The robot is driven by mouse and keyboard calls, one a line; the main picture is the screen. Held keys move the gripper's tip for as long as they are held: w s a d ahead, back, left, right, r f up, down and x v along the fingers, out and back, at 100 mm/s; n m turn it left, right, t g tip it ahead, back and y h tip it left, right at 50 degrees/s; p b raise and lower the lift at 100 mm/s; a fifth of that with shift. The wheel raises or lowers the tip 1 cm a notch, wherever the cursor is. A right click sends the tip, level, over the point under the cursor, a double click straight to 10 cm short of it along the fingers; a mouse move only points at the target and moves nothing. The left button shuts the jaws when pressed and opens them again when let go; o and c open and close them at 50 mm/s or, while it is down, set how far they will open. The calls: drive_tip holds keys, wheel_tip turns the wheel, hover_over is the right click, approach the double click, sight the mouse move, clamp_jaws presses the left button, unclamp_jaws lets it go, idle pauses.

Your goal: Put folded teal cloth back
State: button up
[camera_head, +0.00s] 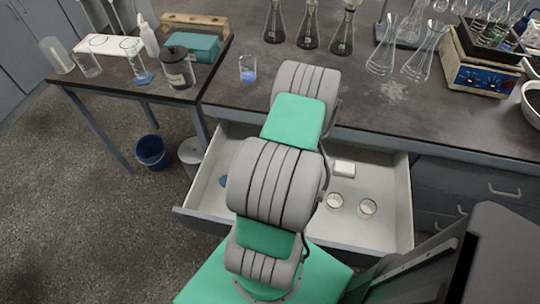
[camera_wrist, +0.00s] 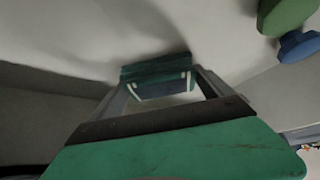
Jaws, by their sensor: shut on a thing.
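The folded teal cloth (camera_wrist: 157,68) is a small dark teal bundle at the middle of the wrist view, between my fingertips. My gripper (camera_wrist: 160,84) is shut on it, with a grey finger on either side. A pale surface, apparently the inside of the drawer, lies beyond the cloth; I cannot tell whether the cloth touches it. In the head view the open drawer (camera_head: 400,212) lies under my arm. My arm hides the gripper, the cloth and the drawer's middle there.
In the drawer are a white block (camera_head: 344,168), two small round vessels (camera_head: 367,207) and a blue thing (camera_head: 223,181). A green thing (camera_wrist: 285,14) and a blue thing (camera_wrist: 299,46) show at the wrist view's upper right. Flasks (camera_head: 308,28) stand on the bench (camera_head: 420,105) behind.

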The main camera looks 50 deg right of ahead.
drive_tip(key=shift+f, duration=0.25)
drive_tip(key=o, duration=1.1)
drive_tip(key=shift+r, duration=0.1)
